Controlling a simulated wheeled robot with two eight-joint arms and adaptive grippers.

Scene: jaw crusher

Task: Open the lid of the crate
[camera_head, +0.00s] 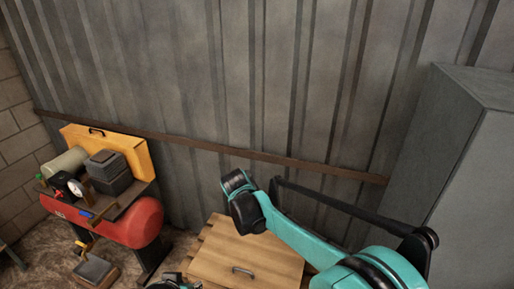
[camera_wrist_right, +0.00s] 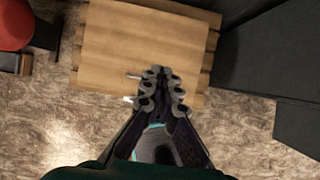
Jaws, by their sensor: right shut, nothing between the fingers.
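The crate (camera_head: 204,243) is wooden and stands on the ground at the bottom middle of the head view. Its plank lid (camera_head: 255,250) looks closed and carries a small grey metal handle (camera_head: 243,270) near its front edge. In the right wrist view the lid (camera_wrist_right: 145,40) fills the upper middle. My right gripper (camera_wrist_right: 160,74) is shut and empty, with its fingertips over the lid's near edge. A small grey metal piece (camera_wrist_right: 133,76), which looks like part of the handle, shows just left of the fingertips; the fingers hide the rest. I cannot tell whether they touch.
A red machine (camera_head: 138,222) with a yellow board (camera_head: 118,151) stands left of the crate. A tall grey cabinet (camera_head: 460,180) stands at the right. A corrugated metal wall (camera_head: 200,80) closes off the back. Bare ground (camera_wrist_right: 60,125) lies in front of the crate.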

